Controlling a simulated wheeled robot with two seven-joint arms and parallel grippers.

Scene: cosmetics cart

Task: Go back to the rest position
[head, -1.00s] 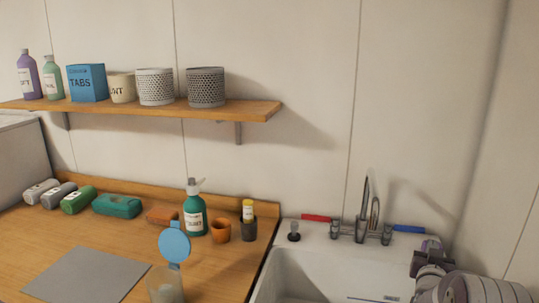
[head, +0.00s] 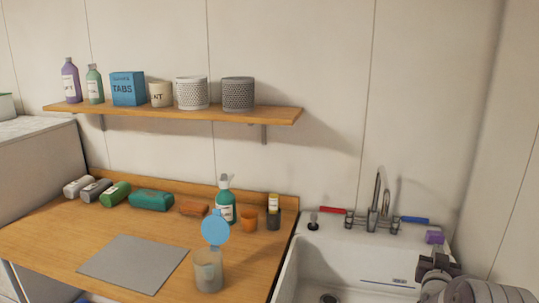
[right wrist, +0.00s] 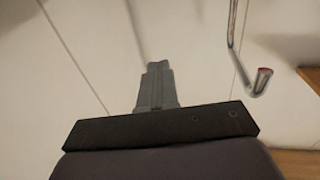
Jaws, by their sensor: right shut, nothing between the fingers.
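My right gripper (head: 437,264) is at the lower right of the head view, over the right side of the sink. In the right wrist view its grey fingers (right wrist: 157,86) are together with nothing between them. A pale wall is behind them. My left gripper is not in view.
The white sink (head: 345,262) has a chrome tap (head: 376,200) with red and blue handles. A purple block (head: 434,237) lies on its rim near my right gripper.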

